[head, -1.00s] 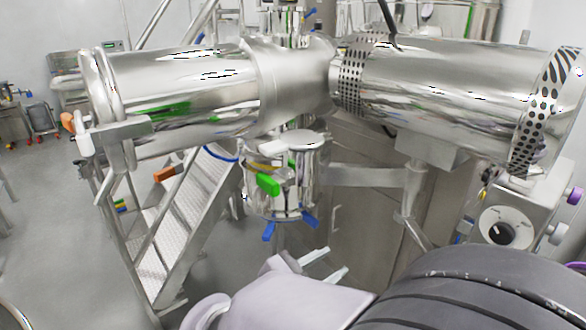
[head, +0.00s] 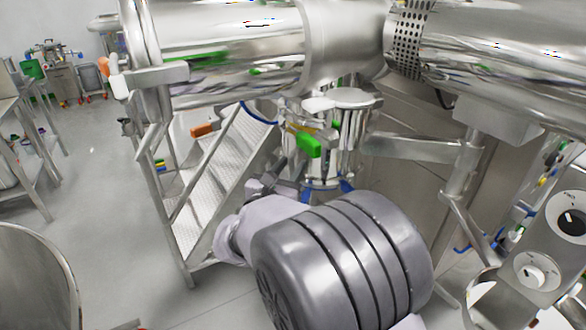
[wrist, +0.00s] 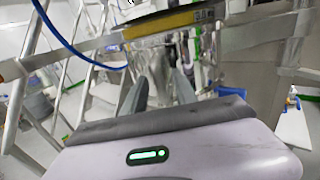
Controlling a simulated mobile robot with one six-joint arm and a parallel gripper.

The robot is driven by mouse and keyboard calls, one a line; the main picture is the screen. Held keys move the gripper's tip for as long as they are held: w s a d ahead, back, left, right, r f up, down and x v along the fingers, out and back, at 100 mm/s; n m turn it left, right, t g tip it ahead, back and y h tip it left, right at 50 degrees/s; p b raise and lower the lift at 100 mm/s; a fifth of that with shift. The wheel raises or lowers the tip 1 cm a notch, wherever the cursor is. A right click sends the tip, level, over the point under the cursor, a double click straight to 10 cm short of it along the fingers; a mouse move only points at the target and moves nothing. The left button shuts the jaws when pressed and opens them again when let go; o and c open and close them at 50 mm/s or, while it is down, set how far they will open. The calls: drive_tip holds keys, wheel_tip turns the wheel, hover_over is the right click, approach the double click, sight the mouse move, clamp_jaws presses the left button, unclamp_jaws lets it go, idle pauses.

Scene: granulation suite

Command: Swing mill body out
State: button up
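The shiny steel mill body (head: 353,145) hangs upright beneath the large horizontal steel cylinder in the head view. A green lever (head: 309,145) and blue handles (head: 347,186) are on it. A steel arm (head: 420,148) runs from it to a post on the right. My gripper (head: 268,186) is just left of and below the mill body, partly hidden by my wrist. In the wrist view my gripper (wrist: 160,92) has its two dark fingers apart, with a blurred grey shape beyond them. I cannot tell if they touch anything.
Large horizontal cylinders (head: 225,50) overhang the workspace. A control box with a dial (head: 570,220) is at the right. The floor (head: 100,195) at the left is open.

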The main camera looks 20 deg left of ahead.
drive_tip(key=shift+w, duration=0.5)
clamp_jaws()
idle(1.1)
